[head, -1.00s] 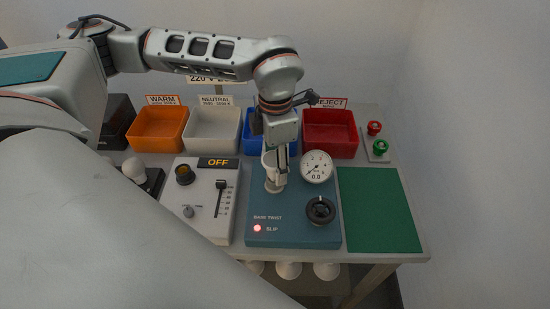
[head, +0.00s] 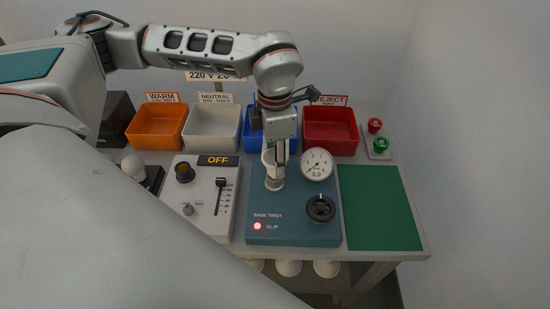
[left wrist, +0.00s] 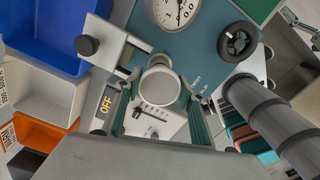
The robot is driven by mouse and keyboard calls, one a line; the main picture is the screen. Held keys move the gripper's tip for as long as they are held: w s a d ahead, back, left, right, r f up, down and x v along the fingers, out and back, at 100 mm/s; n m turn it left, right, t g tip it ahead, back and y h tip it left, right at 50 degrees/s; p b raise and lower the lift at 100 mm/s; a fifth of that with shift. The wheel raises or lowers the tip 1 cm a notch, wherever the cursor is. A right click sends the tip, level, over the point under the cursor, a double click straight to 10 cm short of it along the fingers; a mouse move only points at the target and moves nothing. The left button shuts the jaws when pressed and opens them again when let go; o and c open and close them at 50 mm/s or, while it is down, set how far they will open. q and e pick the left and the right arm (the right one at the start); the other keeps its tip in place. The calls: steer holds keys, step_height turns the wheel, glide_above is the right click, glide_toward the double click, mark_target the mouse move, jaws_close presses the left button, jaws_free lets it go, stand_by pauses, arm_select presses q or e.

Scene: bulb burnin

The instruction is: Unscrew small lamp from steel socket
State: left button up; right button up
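The steel socket (head: 274,184) stands upright on the teal base-twist unit (head: 258,232). A pale lamp (head: 268,158) sits above it, partly covered by my fingers; in the left wrist view a pale round shape with a grey rim (left wrist: 159,86) lies between the fingers. My left gripper (head: 277,168) points straight down over the socket, one finger on each side of the lamp. In the left wrist view the gripper (left wrist: 161,95) shows both fingers close to the round shape; I cannot tell whether they touch it. My right gripper is not in view.
A dial gauge (head: 317,164) and black knob (head: 321,208) stand right of the socket; a red SLIP light (head: 257,226) is lit. The control box (head: 200,222) reads OFF. Orange, white, blue and red bins (head: 331,132) line the back. The green mat (head: 380,207) is clear.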

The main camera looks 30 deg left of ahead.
arm_select(q)
steer(key=shift+s+d+f+n+b, duration=0.2)
steer(key=shift+s+f+n+b, duration=0.05)
steer(key=shift+s+n+b, duration=0.15)
steer(key=n+b, duration=0.3)
steer(key=n, duration=0.3)
steer(key=shift+s+f+n, duration=0.1)
steer(key=shift+f+n, duration=0.05)
steer(key=shift+n, duration=0.25)
steer(key=n+b, duration=0.1)
steer(key=n, duration=0.8)
steer(key=shift+r+b, duration=0.2)
steer(key=shift+b, duration=0.2)
steer(key=shift+n, duration=0.6)
steer(key=shift+w+a+r+p, duration=0.1)
steer(key=shift+w+r+p, duration=0.1)
steer(key=shift+r+p, duration=0.55)
steer(key=shift+r+p, duration=0.5)
steer(key=shift+r, duration=0.8)
